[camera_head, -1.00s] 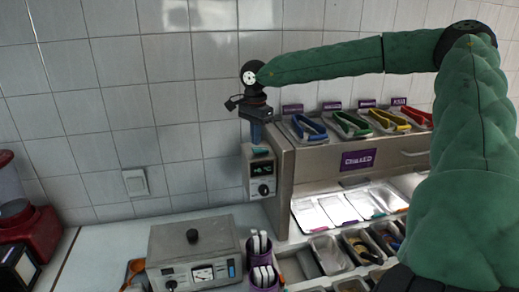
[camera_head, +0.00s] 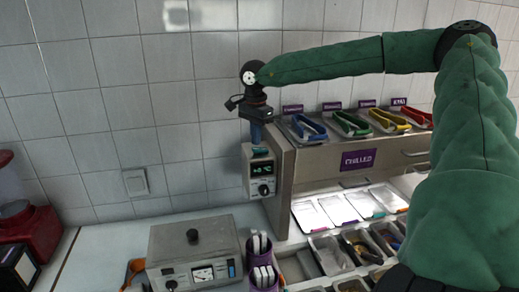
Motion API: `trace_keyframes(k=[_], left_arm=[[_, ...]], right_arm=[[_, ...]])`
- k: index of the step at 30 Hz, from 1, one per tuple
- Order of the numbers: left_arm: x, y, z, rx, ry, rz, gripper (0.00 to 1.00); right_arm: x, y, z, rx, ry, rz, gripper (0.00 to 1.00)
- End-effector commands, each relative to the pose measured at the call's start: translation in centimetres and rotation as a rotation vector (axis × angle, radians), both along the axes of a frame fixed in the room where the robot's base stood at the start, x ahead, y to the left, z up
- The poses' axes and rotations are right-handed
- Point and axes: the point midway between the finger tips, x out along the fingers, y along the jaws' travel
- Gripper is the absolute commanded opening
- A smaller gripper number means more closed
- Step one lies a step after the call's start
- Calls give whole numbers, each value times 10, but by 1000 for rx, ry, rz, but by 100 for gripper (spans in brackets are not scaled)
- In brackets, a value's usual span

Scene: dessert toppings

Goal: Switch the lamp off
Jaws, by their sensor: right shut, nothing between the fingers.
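A grey control box (camera_head: 260,176) with a small lit display and a black knob (camera_head: 264,190) is fixed to the left side of the steel cabinet. A teal piece shows at its top; I cannot tell if it is a switch. My right gripper (camera_head: 258,143) points down from above at the top of this box, shut and empty. Its tips are small, and I cannot tell whether they touch the box. No lamp body is clearly visible, but the trays (camera_head: 310,214) under the cabinet shelf are brightly lit. My left gripper is out of view.
The steel cabinet (camera_head: 330,182) carries colored tongs (camera_head: 308,128) on top and a purple "CHILLED" sign (camera_head: 358,160). A metal appliance (camera_head: 194,244) and purple cups (camera_head: 259,252) stand below. A wall switch plate (camera_head: 135,182) is at left. My green right arm covers the right side.

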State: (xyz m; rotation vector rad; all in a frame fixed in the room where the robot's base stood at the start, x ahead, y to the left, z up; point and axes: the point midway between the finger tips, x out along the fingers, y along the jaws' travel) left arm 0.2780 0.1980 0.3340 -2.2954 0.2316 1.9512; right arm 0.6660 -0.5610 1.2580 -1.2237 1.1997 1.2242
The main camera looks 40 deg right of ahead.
Motion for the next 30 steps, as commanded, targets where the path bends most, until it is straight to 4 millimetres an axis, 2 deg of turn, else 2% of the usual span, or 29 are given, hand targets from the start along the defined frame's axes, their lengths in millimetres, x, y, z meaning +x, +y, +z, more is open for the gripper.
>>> trace_keyframes(k=[30], left_arm=[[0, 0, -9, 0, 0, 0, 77]], right_arm=[[0, 0, -10, 0, 0, 0, 0]])
